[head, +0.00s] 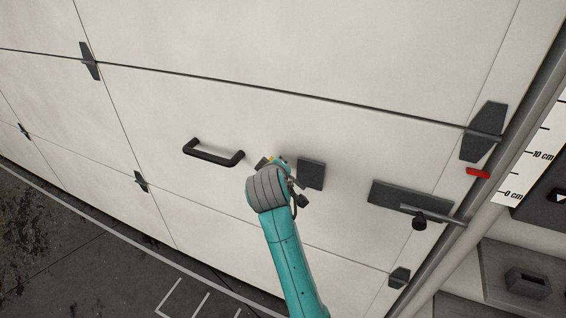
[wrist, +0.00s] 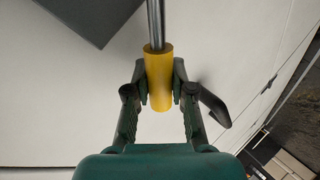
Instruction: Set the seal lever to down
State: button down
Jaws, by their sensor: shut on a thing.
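In the wrist view my gripper (wrist: 159,88) is shut on the yellow grip (wrist: 159,75) at the end of a metal rod (wrist: 155,22), a finger on each side. This looks like the seal lever; no label shows. The rod runs upward out of that view, so its pivot is hidden there. In the head view my gripper (head: 275,163) is at the large pale panelled door, left of a dark square plate (head: 311,174). My wrist hides most of the lever.
A black bar handle (head: 213,153) is left of my gripper. To the right, a dark plate (head: 395,196) carries a rod with a black knob (head: 419,221). A grey pipe (head: 485,165), red marker (head: 478,173) and scale (head: 530,165) are at far right.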

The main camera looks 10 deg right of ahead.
jog(key=shift+w+a+f+n+g+h, duration=0.2)
jog(key=shift+a+f+n+g+h, duration=0.15)
jog(key=shift+f, duration=0.2)
jog(key=shift+w+a+f+n+g+h, duration=0.15)
jog(key=shift+f+n+g+h, duration=0.1)
jog(key=shift+f+n, duration=0.25)
jog(key=shift+f, duration=0.15)
jog(key=c, duration=1)
grip_release()
jog(key=shift+o, duration=0.2)
jog(key=v, duration=1.2)
